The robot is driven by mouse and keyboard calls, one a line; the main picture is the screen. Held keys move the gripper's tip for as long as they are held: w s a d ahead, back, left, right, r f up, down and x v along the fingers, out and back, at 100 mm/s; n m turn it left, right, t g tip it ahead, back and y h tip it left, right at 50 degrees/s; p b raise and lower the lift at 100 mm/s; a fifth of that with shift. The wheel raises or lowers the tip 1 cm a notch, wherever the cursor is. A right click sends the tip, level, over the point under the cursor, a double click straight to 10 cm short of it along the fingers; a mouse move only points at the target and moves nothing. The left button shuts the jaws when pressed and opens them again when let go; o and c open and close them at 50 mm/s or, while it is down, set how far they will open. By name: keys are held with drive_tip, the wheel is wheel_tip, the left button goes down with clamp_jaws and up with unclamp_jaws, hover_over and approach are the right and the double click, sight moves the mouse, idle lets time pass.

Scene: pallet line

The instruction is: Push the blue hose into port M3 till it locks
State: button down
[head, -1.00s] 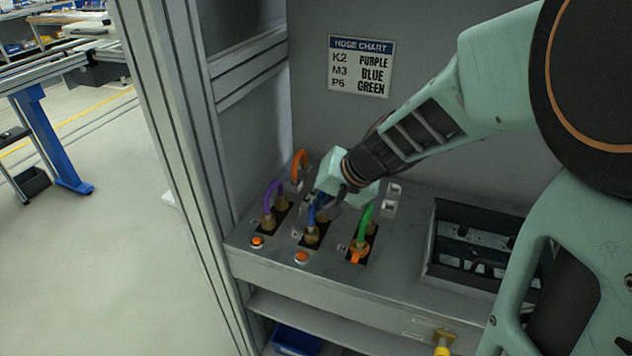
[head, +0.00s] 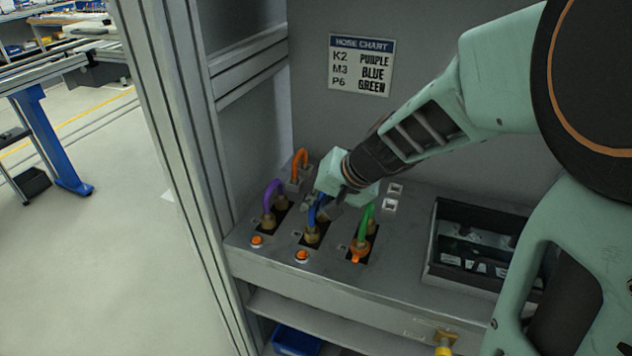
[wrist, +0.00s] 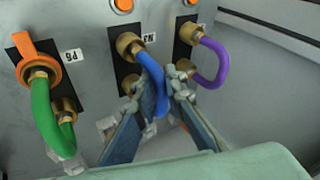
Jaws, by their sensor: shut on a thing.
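The blue hose (wrist: 152,72) is a short loop. In the wrist view my gripper (wrist: 168,95) is shut on it, with a finger on each side. One end of the hose meets the upper brass fitting of port M3 (wrist: 129,45); I cannot tell whether it is locked. Its other end is partly hidden behind the fingers, near the lower brass fitting. In the head view my gripper (head: 326,204) is at the middle port, and the blue hose (head: 314,212) shows just left of it.
The green hose (wrist: 43,115), with an orange collar at P6, and the purple hose (wrist: 215,62) flank M3 closely. An orange hose (head: 300,158) stands behind. Orange buttons (head: 302,256) line the panel front. A dark tray (head: 432,262) sits at right. The hose chart (head: 361,65) pairs M3 with blue.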

drive_tip(key=shift+f, duration=0.15)
drive_tip(key=c, duration=1.9)
unclamp_jaws()
drive_tip(key=v, duration=0.8)
